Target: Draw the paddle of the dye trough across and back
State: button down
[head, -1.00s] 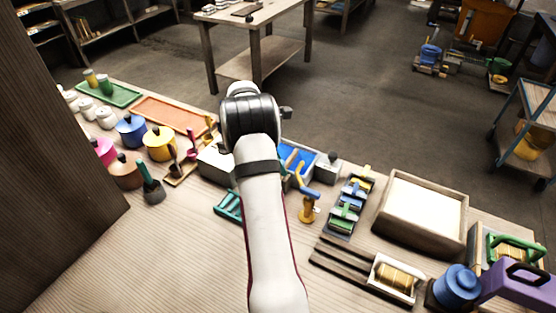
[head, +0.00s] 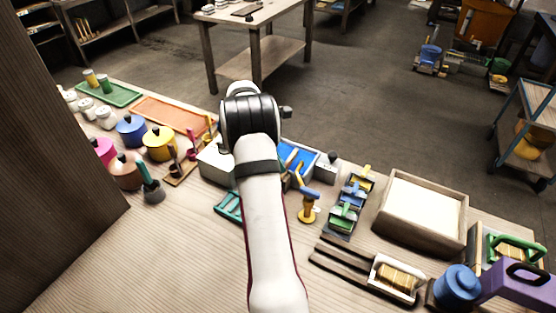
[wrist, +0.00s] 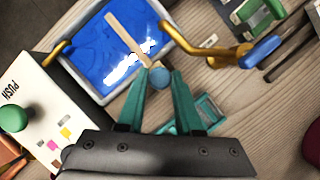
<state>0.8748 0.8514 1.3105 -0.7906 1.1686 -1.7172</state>
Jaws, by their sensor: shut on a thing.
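The dye trough (wrist: 88,62) is a pale-rimmed tray of bright blue dye, and it also shows partly behind my arm in the head view (head: 325,154). The paddle (wrist: 126,37) is a flat wooden strip lying slantwise over the dye, its near end at the trough's near rim. A round blue-grey knob (wrist: 161,73) sits at that end. My gripper (wrist: 161,75) has teal fingers closed on either side of the knob. In the head view my arm hides the gripper and part of the trough.
A white box marked PUSH with a green knob (wrist: 13,118) stands left of the trough. A yellow crank with a blue handle (wrist: 261,50) stands close on the right. A teal frame (wrist: 207,112) lies near the fingers. Bare wood (head: 150,250) is free at the front left.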

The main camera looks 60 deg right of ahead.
dwell(0.8)
jog(key=w, duration=0.8)
jog(key=shift+w, duration=0.8)
jog(key=c, duration=0.6)
grip_release()
jog(key=v, duration=1.2)
jog(key=shift+s, duration=0.1)
